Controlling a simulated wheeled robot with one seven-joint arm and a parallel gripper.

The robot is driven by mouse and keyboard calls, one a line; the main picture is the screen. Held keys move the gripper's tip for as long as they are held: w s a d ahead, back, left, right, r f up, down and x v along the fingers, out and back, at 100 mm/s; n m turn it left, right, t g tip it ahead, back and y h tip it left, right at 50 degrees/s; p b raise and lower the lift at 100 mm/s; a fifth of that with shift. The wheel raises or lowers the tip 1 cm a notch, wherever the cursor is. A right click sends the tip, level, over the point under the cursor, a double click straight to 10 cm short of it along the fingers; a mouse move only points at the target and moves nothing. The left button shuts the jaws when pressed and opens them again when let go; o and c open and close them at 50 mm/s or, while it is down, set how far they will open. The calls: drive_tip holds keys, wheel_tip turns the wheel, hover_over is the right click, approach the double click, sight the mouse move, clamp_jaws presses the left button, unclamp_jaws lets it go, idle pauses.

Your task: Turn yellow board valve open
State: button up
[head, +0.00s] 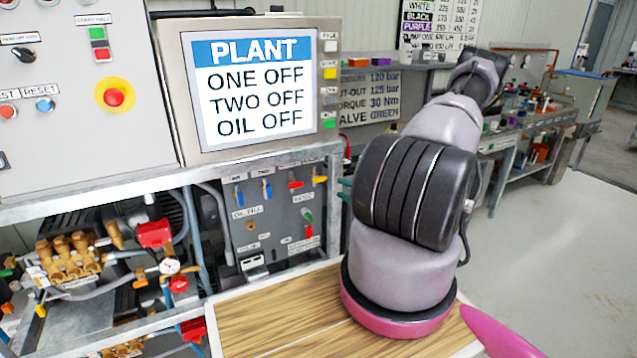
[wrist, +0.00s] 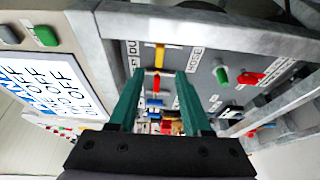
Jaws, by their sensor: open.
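The yellow valve (head: 319,179) is at the upper right of the grey valve board (head: 262,240) in the head view. In the wrist view its yellow handle (wrist: 159,57) points along the picture's vertical, just beyond the fingertips and roughly centred between them. My gripper (wrist: 161,76) is open, with its two teal fingers apart and nothing held. I cannot tell from the wrist view whether a fingertip touches the handle. In the head view my arm hides most of the gripper.
A red-handled valve (head: 295,184) and a blue one (head: 267,188) sit left of the yellow one. Green (head: 307,214) and red handles are below. A metal frame rail (wrist: 225,35) runs close above the board. The plant screen (head: 255,85) stands over it.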

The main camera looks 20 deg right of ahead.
sight(321, 180)
drive_tip(key=x, duration=0.9)
clamp_jaws()
